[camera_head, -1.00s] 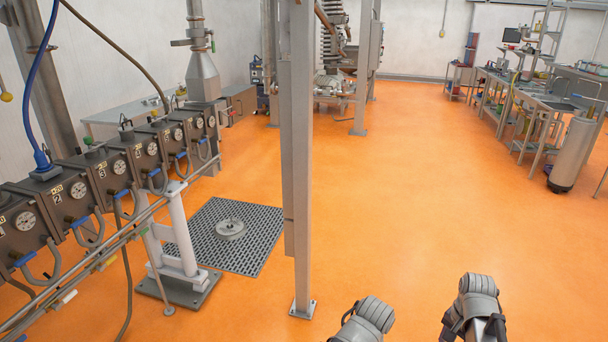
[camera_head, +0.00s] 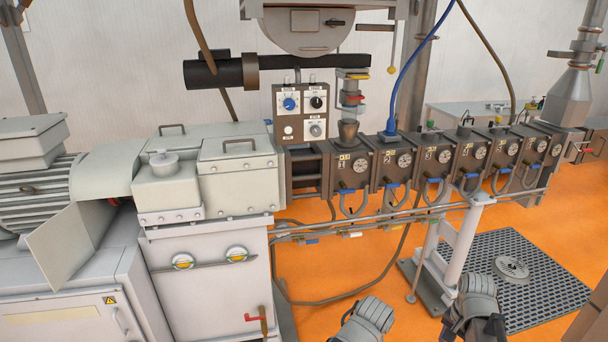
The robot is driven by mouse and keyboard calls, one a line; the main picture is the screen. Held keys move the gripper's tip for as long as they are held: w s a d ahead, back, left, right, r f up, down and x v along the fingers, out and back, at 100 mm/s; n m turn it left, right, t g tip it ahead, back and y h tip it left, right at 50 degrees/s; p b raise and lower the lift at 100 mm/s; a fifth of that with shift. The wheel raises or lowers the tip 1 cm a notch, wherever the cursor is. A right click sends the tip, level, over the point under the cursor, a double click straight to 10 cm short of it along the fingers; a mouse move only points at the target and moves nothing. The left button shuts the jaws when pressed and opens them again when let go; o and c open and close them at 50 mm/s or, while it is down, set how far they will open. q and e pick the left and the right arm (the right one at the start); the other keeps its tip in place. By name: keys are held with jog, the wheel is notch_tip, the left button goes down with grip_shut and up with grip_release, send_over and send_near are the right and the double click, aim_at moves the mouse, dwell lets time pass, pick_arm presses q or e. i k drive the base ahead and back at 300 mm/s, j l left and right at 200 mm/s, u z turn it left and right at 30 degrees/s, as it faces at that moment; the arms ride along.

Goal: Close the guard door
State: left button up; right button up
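The guard door (camera_head: 72,246) is a light grey panel at the left of the head view. It stands swung open, jutting out from the housing between the finned motor (camera_head: 35,190) and the grey gearbox (camera_head: 170,182). Beside it is a dark opening with a bit of red (camera_head: 113,201) inside. Grey links of my two arms show at the bottom edge, well to the right of the door. My gripper fingers cannot be seen there.
The machine's white base cabinet (camera_head: 212,290) stands below the gearbox, with a red-handled valve (camera_head: 262,322) at its front. A row of dark barrel blocks (camera_head: 404,165) with gauges runs right. Orange floor (camera_head: 355,265) is open in front of it.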

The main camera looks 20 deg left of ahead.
aim_at(60, 246)
jog(key=u, duration=1.85)
